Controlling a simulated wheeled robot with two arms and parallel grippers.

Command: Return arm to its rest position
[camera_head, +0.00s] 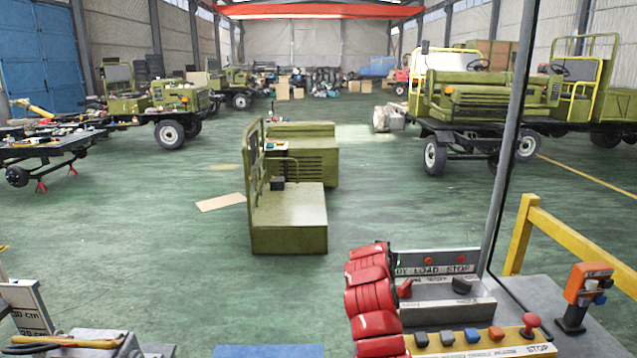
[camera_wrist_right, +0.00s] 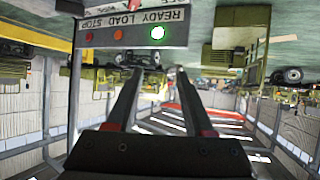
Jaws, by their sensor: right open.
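My right gripper (camera_wrist_right: 157,72) shows in the right wrist view with its two dark fingers apart and nothing between them. That view is upside down. Beyond the fingers is a grey panel (camera_wrist_right: 200,27) marked READY, LOAD and STOP; its green light (camera_wrist_right: 158,32) is bright. In the head view the same panel (camera_head: 440,256) stands at the lower right, its left end partly hidden by a red segmented shape (camera_head: 370,300). My left gripper is not in view.
A yellow control board (camera_head: 500,349) with coloured buttons lies at the bottom right, near an orange switch box (camera_head: 590,283) and a yellow rail (camera_head: 570,240). A grey post (camera_head: 508,150) rises beside them. A green vehicle cab (camera_head: 290,217) stands on the open green floor.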

